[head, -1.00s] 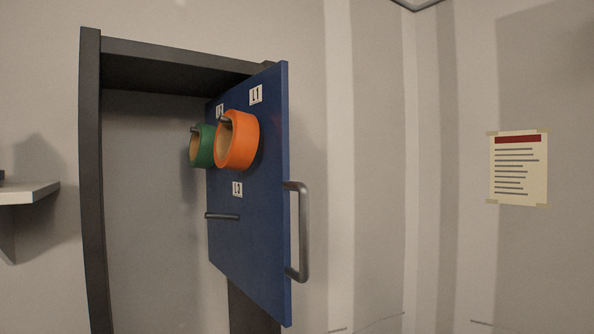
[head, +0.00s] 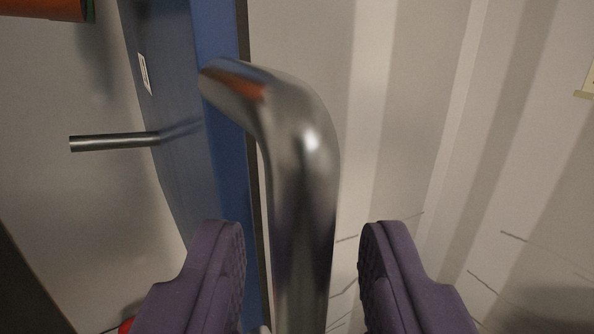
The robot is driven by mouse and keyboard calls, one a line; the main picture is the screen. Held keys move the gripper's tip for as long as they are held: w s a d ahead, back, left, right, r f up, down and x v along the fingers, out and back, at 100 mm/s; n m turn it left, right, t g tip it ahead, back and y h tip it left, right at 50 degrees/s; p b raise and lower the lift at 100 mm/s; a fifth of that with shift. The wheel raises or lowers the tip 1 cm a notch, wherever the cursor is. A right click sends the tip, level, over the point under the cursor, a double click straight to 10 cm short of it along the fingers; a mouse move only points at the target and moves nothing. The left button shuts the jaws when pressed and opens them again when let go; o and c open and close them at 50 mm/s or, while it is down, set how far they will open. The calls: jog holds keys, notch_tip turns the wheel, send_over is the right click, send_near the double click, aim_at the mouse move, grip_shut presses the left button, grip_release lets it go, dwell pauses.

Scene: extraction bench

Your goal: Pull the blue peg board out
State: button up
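The blue peg board (head: 222,140) stands at the left, seen nearly edge-on and very close. Its metal handle (head: 305,190) bends from the board's front edge and runs down the middle of the view. My gripper (head: 302,240) is open, with one purple finger on each side of the handle. Gaps show between the handle and both fingers. The handle's lower end is out of view. A bare metal peg (head: 115,142) sticks out of the board's left face, below a white label (head: 145,73).
Part of an orange ring (head: 40,8) shows at the top left, with a bit of green beside it. A dark frame post (head: 25,290) is at the lower left. Pale wall fills the right, with a paper's corner (head: 588,85) at the edge.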

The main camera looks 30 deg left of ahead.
jog(key=shift+w+a+r, duration=0.1)
jog(key=shift+w+a, duration=0.3)
jog(key=shift+w, duration=0.2)
grip_shut()
